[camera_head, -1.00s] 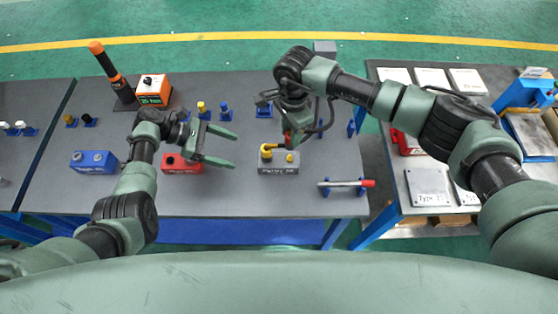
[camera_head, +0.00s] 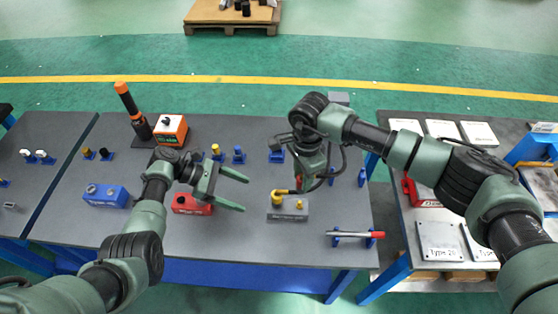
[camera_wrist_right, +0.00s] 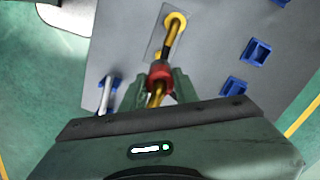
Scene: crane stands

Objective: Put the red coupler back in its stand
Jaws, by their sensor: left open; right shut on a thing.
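The red coupler (camera_wrist_right: 160,76) is a red collar on a bent yellow piece; in the head view only a bit of red (camera_head: 299,183) shows under my wrist. My right gripper (camera_wrist_right: 160,84) is shut on it. The yellow piece reaches to a yellow round fitting (camera_wrist_right: 175,22) on top of the grey block (camera_head: 288,212); I cannot tell whether they are joined. Small blue stands stand beyond, one at the back (camera_head: 277,157) and two to the right (camera_head: 361,178); which belongs to the coupler is unclear. My left gripper (camera_head: 243,192) is open and empty above the table, right of the red block (camera_head: 191,204).
A red-handled bar (camera_head: 356,234) rests on blue holders at the table's front right. A blue block (camera_head: 105,196), an orange box (camera_head: 171,130) and an orange-topped post (camera_head: 132,107) stand left. A second table with plates (camera_head: 438,240) stands right. The table's front middle is clear.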

